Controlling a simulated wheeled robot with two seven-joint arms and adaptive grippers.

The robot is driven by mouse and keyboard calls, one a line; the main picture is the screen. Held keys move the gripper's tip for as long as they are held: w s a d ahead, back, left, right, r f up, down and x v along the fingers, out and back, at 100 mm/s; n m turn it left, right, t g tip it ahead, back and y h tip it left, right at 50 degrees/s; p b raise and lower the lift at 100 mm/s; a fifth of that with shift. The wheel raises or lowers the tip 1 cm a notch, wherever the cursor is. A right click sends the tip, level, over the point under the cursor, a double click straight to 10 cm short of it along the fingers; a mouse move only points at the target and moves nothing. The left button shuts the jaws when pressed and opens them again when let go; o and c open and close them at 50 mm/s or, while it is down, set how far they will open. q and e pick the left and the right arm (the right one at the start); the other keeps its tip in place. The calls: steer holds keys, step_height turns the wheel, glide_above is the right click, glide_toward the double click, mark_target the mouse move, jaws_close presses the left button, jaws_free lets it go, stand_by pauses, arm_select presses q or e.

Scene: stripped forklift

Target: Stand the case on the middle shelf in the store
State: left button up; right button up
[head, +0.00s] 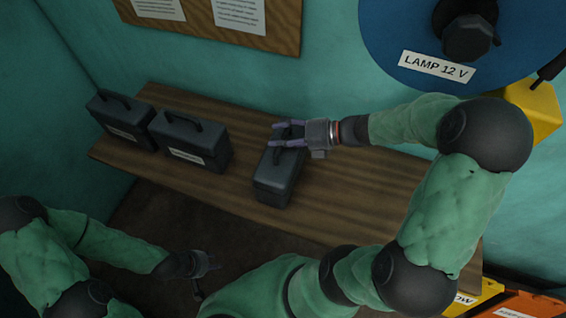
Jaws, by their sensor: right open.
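A dark grey case (273,186) stands upright on a brown wooden shelf (345,190), turned differently from two similar cases to its left. My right gripper (281,134) is at the top of this case, its two purple fingers apart on either side of the handle area. The fingers partly hide the handle, and I cannot tell whether they touch it. My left gripper (212,266) is low in front of the shelf, away from the cases; its fingers are too small to judge.
Two dark cases with white labels, one at the far left (122,120) and one beside it (190,140), stand on the shelf. A notice board (215,32) and a blue reel labelled LAMP 12 V (400,30) are on the wall. Yellow and orange boxes (520,305) sit lower right.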

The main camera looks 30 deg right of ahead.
jaws_close()
steer(key=shift+r, duration=0.1)
steer(key=shift+r, duration=0.1)
